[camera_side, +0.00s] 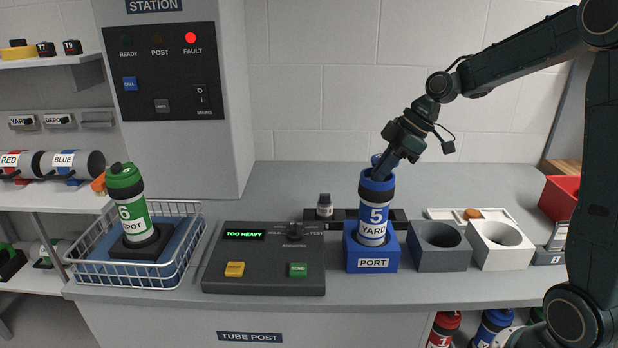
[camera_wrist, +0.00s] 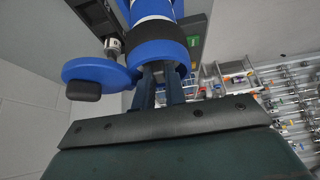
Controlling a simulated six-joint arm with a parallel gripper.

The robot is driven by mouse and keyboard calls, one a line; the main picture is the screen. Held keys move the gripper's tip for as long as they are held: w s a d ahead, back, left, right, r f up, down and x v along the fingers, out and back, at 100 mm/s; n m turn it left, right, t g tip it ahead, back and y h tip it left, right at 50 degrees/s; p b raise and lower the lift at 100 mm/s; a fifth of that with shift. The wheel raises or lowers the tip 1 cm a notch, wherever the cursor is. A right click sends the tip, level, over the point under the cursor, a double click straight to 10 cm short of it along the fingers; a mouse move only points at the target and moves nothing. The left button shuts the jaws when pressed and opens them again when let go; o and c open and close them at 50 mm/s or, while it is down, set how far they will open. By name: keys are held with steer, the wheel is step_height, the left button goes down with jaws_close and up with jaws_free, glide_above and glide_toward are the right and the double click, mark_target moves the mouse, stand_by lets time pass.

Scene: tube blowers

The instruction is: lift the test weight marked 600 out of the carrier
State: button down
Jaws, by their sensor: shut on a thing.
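The blue carrier (camera_side: 375,213), marked 5 YARD, stands upright in the blue port block (camera_side: 371,262). Its round blue lid (camera_wrist: 92,72) is swung to one side in the wrist view. My gripper (camera_side: 383,168) comes down at a slant to the top of the carrier in the side view. In the wrist view its fingers (camera_wrist: 160,78) run together into the carrier's open mouth, and the blue rim (camera_wrist: 157,52) hides their tips. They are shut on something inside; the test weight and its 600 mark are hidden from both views.
The console (camera_side: 264,270) reads TOO HEAVY, and a red FAULT lamp (camera_side: 190,38) is lit. A small grey cylinder (camera_side: 325,204) stands behind the console. Grey (camera_side: 438,257) and white (camera_side: 500,258) holders with empty holes stand to the right. A green carrier (camera_side: 131,207) stands in the wire basket.

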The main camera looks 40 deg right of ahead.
step_height(320, 180, up, 17)
stand_by(0.7)
